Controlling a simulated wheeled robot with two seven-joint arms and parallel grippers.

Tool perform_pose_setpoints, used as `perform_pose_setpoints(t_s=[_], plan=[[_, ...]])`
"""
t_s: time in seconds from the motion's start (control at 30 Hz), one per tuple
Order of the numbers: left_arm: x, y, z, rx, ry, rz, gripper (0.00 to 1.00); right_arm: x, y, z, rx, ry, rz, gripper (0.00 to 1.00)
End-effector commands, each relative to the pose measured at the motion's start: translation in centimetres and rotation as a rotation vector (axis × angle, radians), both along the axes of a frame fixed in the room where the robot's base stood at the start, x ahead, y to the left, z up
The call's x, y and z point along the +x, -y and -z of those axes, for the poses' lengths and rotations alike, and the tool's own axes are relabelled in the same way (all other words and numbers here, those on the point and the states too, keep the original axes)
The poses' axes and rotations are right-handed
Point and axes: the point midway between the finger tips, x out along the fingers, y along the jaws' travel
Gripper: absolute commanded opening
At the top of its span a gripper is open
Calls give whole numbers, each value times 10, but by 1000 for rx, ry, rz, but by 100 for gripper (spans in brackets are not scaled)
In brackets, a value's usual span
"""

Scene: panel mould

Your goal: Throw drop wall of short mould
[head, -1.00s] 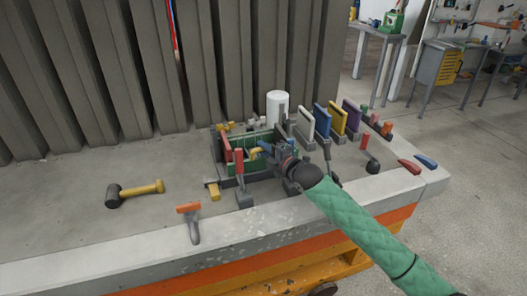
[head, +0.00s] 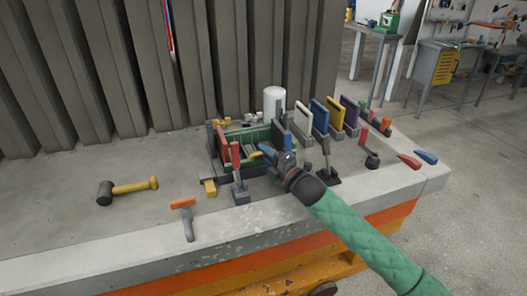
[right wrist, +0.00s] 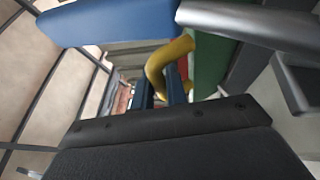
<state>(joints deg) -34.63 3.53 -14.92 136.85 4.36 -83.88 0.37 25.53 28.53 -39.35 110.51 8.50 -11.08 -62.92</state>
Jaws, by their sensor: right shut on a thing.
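The mould (head: 217,160) is a box with a grey frame and green walls, sitting on the grey bench. A red-handled clamp (head: 236,155) stands upright at its front. My right gripper (head: 268,152) reaches in from the right, low over the mould's right end. In the right wrist view, its dark fingers (right wrist: 160,92) are shut on a curved yellow handle (right wrist: 160,66) beside a green wall (right wrist: 212,68). The handle also shows in the head view (head: 256,155). The gripper hides part of the mould's right end. My left gripper is not in view.
Upright white, blue, yellow and purple panels (head: 319,116) stand in a row right of the mould. A white cylinder (head: 273,101) is behind it. A black-headed mallet (head: 125,190) and an orange-topped scraper (head: 186,215) lie to the left, where the bench is mostly clear.

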Motion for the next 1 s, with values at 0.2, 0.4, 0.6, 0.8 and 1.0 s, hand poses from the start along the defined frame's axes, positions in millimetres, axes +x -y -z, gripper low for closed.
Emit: perform_pose_setpoints(t_s=[0.2,0.4,0.6,0.8,1.0], plan=[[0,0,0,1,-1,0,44,-3,1,4,-2,-2,1,0],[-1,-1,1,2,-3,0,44,-4,1,5,-1,-3,1,0],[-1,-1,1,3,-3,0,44,-4,1,5,-1,-4,1,0],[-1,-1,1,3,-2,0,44,-4,1,4,-1,-3,0,36],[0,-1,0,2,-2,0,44,-4,1,4,-1,-2,0,36]])
